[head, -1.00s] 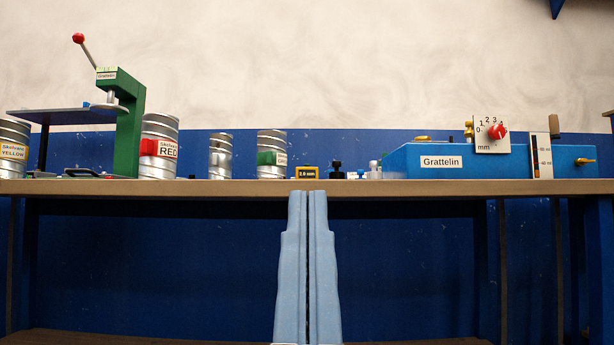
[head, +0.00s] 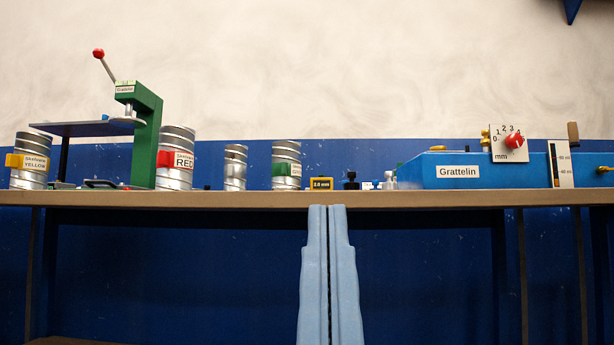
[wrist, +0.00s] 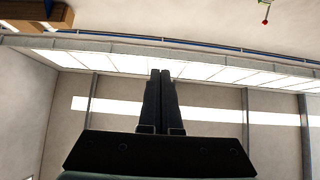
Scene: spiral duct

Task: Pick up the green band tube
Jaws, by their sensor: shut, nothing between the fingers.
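The green band tube (head: 286,155) is a silver spiral duct piece with a green tab and a white label. It stands upright on the workbench (head: 400,198), left of the middle in the head view. My gripper (wrist: 160,75) shows in the wrist view with its two dark fingers together and nothing between them. The wrist view shows mostly wall and bright strips, with no tube in it.
A plain narrow tube (head: 235,168), a red band tube (head: 175,160) and a yellow band tube (head: 30,160) stand to the left. A green lever press (head: 146,135) is behind them. Right are a small yellow gauge (head: 321,184) and a blue Grattelin machine (head: 440,171).

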